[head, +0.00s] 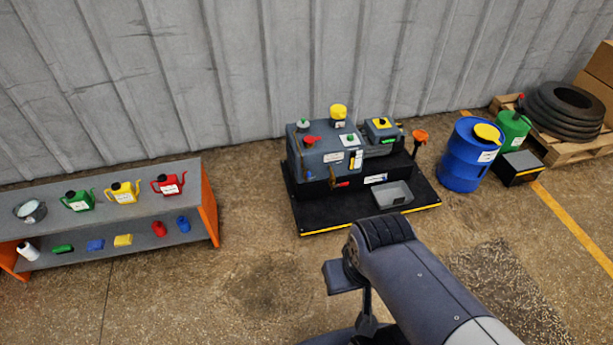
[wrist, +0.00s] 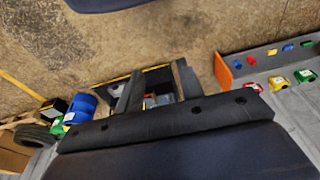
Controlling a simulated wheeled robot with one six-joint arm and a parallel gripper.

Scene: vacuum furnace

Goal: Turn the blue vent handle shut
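The grey machine (head: 325,165) stands on a black base with a yellow edge, at centre in the head view. I cannot make out a blue vent handle for certain; the parts are very small. In the wrist view, my gripper (wrist: 157,88) has its two fingers apart with nothing held between them. The machine shows partly, far beyond the fingers. In the head view my arm is in front, clear of the machine.
A grey shelf (head: 128,213) with oil cans and small items stands left. A blue drum (head: 464,160), a green can (head: 511,130) and a pallet of tyres (head: 565,107) stand right. The floor before the machine is open. A corrugated wall closes the back.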

